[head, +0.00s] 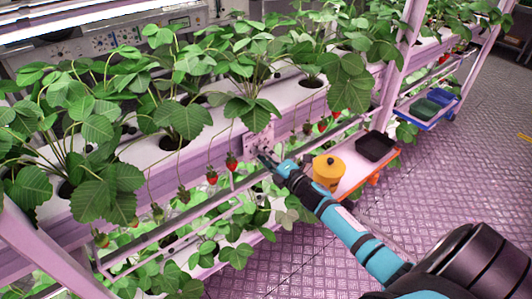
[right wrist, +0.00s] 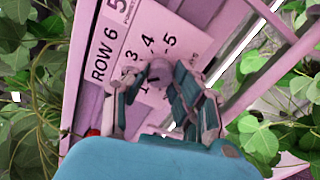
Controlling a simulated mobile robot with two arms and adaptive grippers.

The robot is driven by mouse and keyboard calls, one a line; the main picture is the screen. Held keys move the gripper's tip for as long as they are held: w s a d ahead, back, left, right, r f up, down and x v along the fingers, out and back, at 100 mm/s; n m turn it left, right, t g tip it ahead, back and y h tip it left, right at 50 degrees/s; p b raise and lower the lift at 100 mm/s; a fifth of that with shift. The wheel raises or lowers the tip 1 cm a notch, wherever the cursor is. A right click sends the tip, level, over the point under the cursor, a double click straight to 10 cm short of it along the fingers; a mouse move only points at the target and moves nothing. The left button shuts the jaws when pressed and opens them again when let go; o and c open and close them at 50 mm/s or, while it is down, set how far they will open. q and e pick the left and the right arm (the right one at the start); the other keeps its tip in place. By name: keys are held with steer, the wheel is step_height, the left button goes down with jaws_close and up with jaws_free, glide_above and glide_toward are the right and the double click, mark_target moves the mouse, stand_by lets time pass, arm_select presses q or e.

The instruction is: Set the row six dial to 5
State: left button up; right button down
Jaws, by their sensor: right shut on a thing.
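The row six dial is a small grey-brown knob (right wrist: 160,72) on a pale pink plate (right wrist: 190,45) marked "ROW 6". The numbers 1 to 5 are printed around it, with 5 at the upper right of the knob. Which number it points at cannot be told. My right gripper (right wrist: 156,88) has its fingers on both sides of the knob and is shut on it. In the head view the right gripper (head: 267,161) reaches the plate (head: 257,141) on the rack's front rail, and its fingers hide the knob. My left gripper is not in view.
Strawberry plants (head: 182,115) with hanging red berries (head: 231,161) line the rack around the plate. A low orange-edged trolley with a yellow canister (head: 328,172) and a black tray (head: 376,147) stands beyond my right arm. The purple tread-plate floor (head: 440,150) at right is clear.

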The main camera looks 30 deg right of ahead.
steer(key=m+p, duration=0.4)
steer(key=m, duration=2)
steer(key=shift+f, duration=0.15)
stand_by(0.5)
steer(key=c, duration=1)
jaws_free()
steer(key=shift+c, duration=0.2)
steer(key=shift+s, duration=0.1)
steer(key=s+d, duration=0.1)
steer(key=s, duration=1)
steer(key=shift+s, duration=0.4)
